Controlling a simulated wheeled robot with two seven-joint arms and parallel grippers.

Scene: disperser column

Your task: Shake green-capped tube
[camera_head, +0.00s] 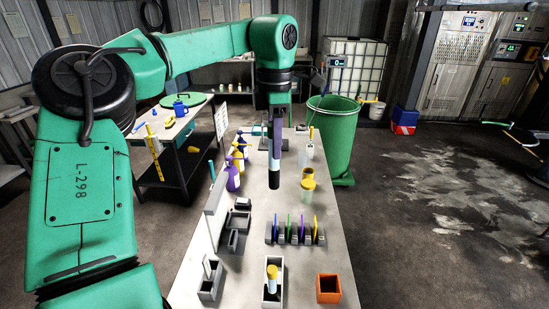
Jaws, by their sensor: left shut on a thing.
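My left gripper (275,122) hangs pointing down over the far part of the long light table (251,260). It is shut on a slim tube (274,176) with a dark lower end, held upright above the table. The upper part of the tube is inside the jaws, and no green cap can be made out on it. A small rack (295,240) on the table holds several thin upright pieces in blue, green, purple and yellow. My right gripper is not in view.
Spray bottles (233,178) line the table's left side. A yellow container (308,186) and a pale bottle (307,152) stand right of the tube. In front are a grey holder with a yellow-topped item (272,276) and an orange box (328,288). A green bin (335,135) stands beyond.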

